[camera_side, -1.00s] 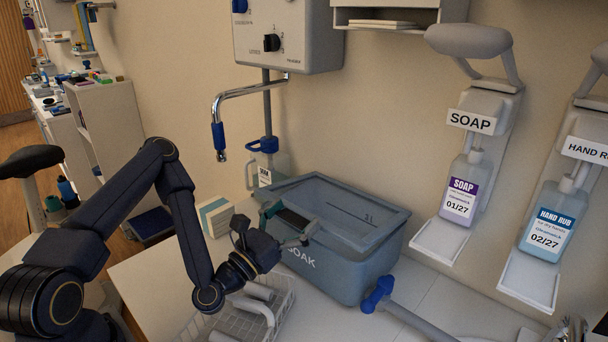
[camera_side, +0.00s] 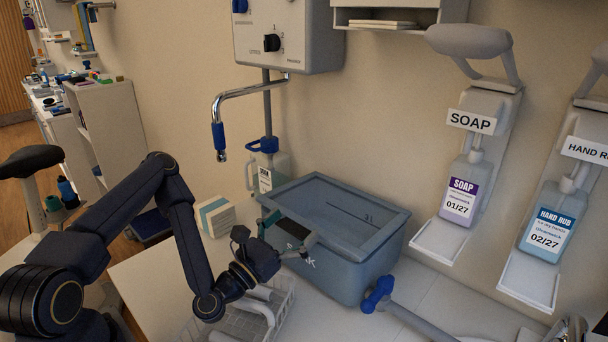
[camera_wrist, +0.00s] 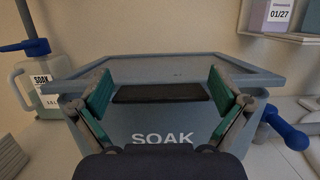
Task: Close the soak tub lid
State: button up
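The blue-grey soak tub (camera_side: 362,272) stands on the counter with its top rim (camera_side: 385,222) facing up. Level marks show within the rim; I cannot tell a separate lid from the tub here. My gripper (camera_side: 291,228) is at the tub's front edge, partly covering the SOAK lettering. In the wrist view the tub front (camera_wrist: 163,122) lies straight ahead. My gripper's teal-padded fingers (camera_wrist: 160,88) are wide apart there. A flat dark bar (camera_wrist: 160,93) spans most of the gap between them, just below the rim; whether the pads touch it is unclear.
A wire basket (camera_side: 285,312) sits in front of the tub. A blue-headed handle (camera_side: 379,293) lies at its right. A jug (camera_side: 279,166) and a box (camera_side: 216,214) stand at the left. Soap (camera_side: 461,190) and hand-rub (camera_side: 546,222) dispensers hang on the wall.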

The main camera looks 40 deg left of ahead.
jog(key=r, duration=0.2)
jog(key=w+r, duration=0.1)
jog(key=r, duration=0.3)
jog(key=shift+w+r, duration=0.25)
jog(key=shift+r, duration=0.1)
jog(key=w+r+g, duration=0.3)
jog(key=w+r, duration=1.2)
jog(key=w, duration=0.4)
jog(key=shift+w, duration=0.4)
